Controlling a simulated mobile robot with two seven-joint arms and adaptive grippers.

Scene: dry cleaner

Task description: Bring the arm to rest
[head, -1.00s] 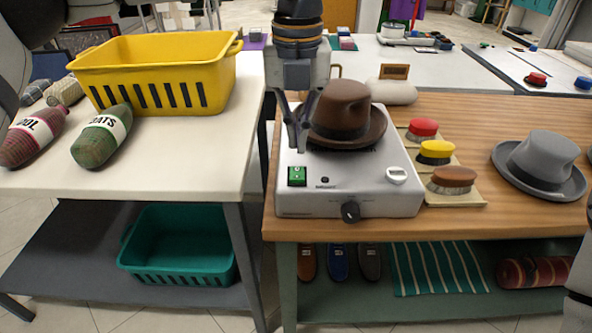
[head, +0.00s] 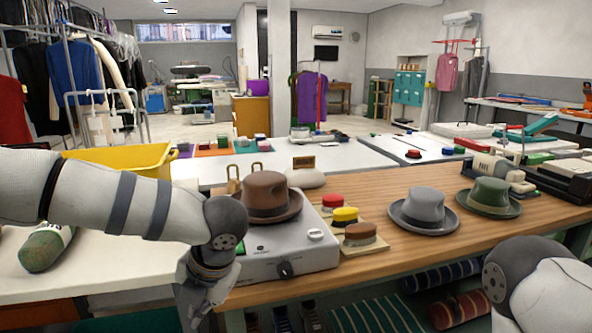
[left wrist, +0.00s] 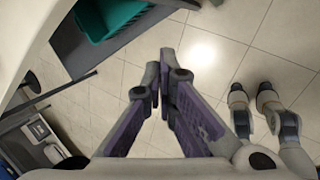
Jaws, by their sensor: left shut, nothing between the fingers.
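My left arm (head: 130,205) reaches in from the left in the head view and bends down at the wrist. The left gripper (head: 203,300) hangs in front of the grey steamer unit, near the gap between the two tables; its tips are unclear there. In the left wrist view the left gripper (left wrist: 163,65) has its fingers together, empty, above the tiled floor (left wrist: 225,50). My right arm (head: 535,285) shows at the lower right; its gripper is out of view.
A brown hat (head: 268,195) sits on the steamer unit (head: 285,260). Brushes, a grey hat (head: 424,208) and a green hat (head: 489,196) stand on the wooden counter (head: 400,260). A yellow basket (head: 150,157) is behind my left arm. A teal bin (left wrist: 108,18) is low down.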

